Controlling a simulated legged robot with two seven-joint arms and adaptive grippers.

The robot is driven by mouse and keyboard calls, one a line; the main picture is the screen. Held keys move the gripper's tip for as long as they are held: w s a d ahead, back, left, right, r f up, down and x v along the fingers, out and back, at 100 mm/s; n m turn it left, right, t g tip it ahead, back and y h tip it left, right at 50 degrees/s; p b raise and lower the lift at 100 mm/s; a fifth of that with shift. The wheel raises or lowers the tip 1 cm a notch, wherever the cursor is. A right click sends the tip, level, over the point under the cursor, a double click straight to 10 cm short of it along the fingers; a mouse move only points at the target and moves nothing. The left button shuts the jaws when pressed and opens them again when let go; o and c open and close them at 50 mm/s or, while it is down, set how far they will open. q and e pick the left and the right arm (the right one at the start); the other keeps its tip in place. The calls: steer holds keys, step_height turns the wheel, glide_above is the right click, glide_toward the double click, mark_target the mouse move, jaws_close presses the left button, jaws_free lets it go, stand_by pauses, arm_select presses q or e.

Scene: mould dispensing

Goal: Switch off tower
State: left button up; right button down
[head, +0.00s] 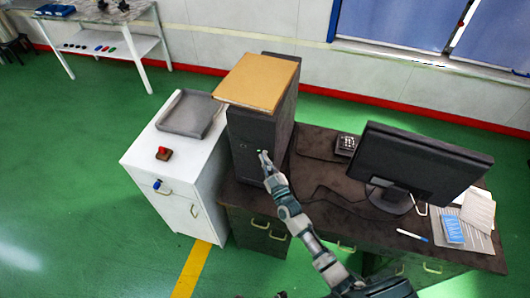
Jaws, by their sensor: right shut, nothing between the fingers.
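A dark computer tower (247,140) stands upright at the left end of the dark desk, with a tan folder or board (258,82) lying on its top. My right gripper (263,157) is shut and empty, with its fingertips in front of the tower's front face, at or very near it. I cannot tell whether they touch. A small light-green spot shows at the fingertips. Any button there is too small or hidden to make out. My left gripper is not in the view.
A monitor (417,165), a phone-like device (346,145), papers (478,212) and a pen (412,236) are on the desk (325,180). A white cabinet (172,195) at left bears a grey tray (190,113) and a red-buttoned box (163,154). Green floor is open at left.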

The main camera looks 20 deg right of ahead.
steer(key=shift+s+a, duration=0.4)
steer(key=s+a+p, duration=0.1)
steer(key=s, duration=0.1)
steer(key=s+a+p, duration=0.2)
stand_by(0.4)
stand_by(0.7)
